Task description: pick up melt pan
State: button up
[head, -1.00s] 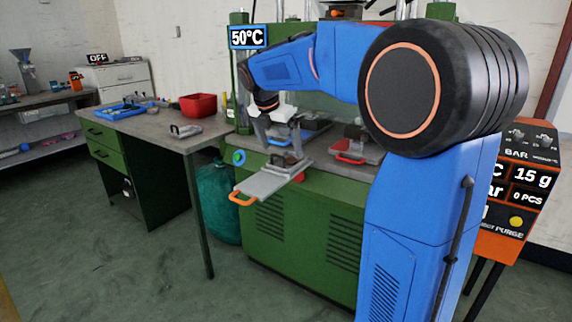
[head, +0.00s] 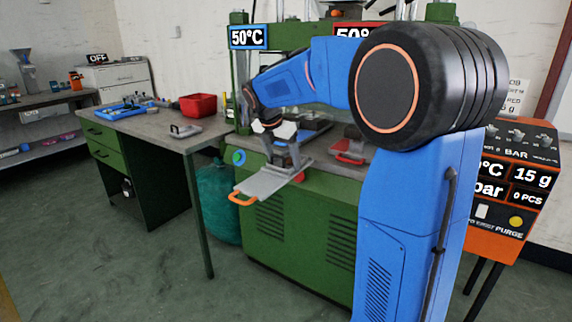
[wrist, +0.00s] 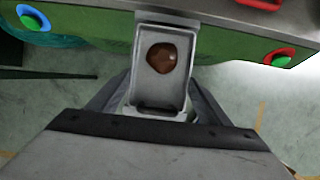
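The melt pan (wrist: 165,98) is a small grey rectangular tray with a glossy brown blob (wrist: 162,57) in it, seen in the wrist view. My gripper (wrist: 160,90) has one dark finger on each side of the pan's near part. The fingers are spread, and I cannot tell whether they touch its walls. In the head view my gripper (head: 287,155) points down over the grey plate with the orange handle (head: 241,198), which juts out from the green press. The pan is mostly hidden there by the gripper.
A tray with a red handle (head: 350,158) lies on the press bench to the right. Round buttons (head: 239,157) sit on the press front. A side table (head: 158,122) holds a red bin (head: 198,104), a blue tray and a small grey part. The floor in front is clear.

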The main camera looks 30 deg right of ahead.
jog(key=shift+c, duration=1)
jog(key=shift+r, duration=0.15)
